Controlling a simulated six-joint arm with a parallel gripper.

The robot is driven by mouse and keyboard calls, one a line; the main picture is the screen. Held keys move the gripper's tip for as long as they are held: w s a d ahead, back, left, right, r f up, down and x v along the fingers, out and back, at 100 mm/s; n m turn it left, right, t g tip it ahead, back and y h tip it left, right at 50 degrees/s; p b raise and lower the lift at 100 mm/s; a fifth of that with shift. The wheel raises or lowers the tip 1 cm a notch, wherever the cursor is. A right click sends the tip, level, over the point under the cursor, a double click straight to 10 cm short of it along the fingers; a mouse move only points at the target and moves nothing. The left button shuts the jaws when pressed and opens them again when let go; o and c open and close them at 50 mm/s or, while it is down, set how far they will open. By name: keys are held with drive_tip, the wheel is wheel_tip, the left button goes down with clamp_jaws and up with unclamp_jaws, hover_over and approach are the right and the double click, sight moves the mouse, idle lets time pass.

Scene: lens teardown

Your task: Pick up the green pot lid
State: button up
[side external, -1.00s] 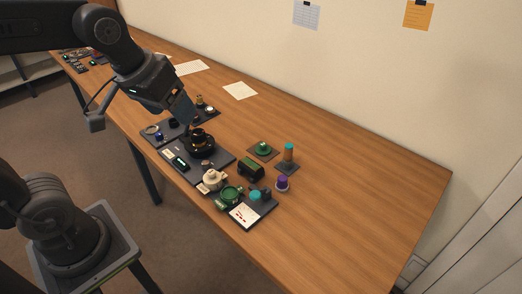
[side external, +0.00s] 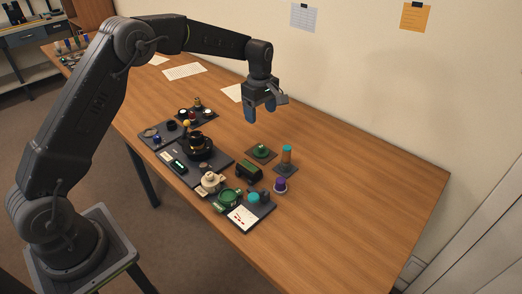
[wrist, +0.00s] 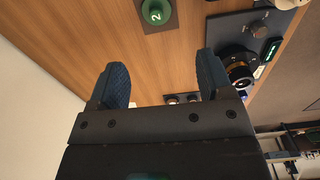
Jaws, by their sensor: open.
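The green pot lid (side external: 262,151) lies on a small dark square mat on the wooden table. In the wrist view the green lid (wrist: 155,11) shows at the top edge, partly cut off, with a white "2" on it. My gripper (side external: 260,111) is open and empty, pointing down, well above the table and behind the lid in the side view. In the wrist view its two blue fingers (wrist: 160,65) are spread apart, with the lid beyond their tips. A green round pot (side external: 229,197) stands nearer the table's front edge.
A teal-topped orange cylinder (side external: 287,155), a dark green box-like part (side external: 249,172) and a purple-topped piece (side external: 280,185) stand close to the lid. A black lens assembly (side external: 197,147) and a cream pot (side external: 211,182) are to the left. The table's right side is clear.

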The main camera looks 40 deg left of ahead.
drive_tip(key=f, duration=0.2)
hover_over(261, 146)
drive_tip(key=f, duration=0.7)
drive_tip(key=shift+s+d+f, duration=0.2)
drive_tip(key=shift+d+f, duration=0.05)
drive_tip(key=shift+f, duration=0.05)
drive_tip(key=shift+w+a+f, duration=0.1)
drive_tip(key=shift+a+f, duration=0.05)
drive_tip(key=shift+f, duration=1.25)
drive_tip(key=shift+w+a+f, duration=0.1)
drive_tip(key=shift+f, duration=1.25)
drive_tip(key=c, duration=0.7)
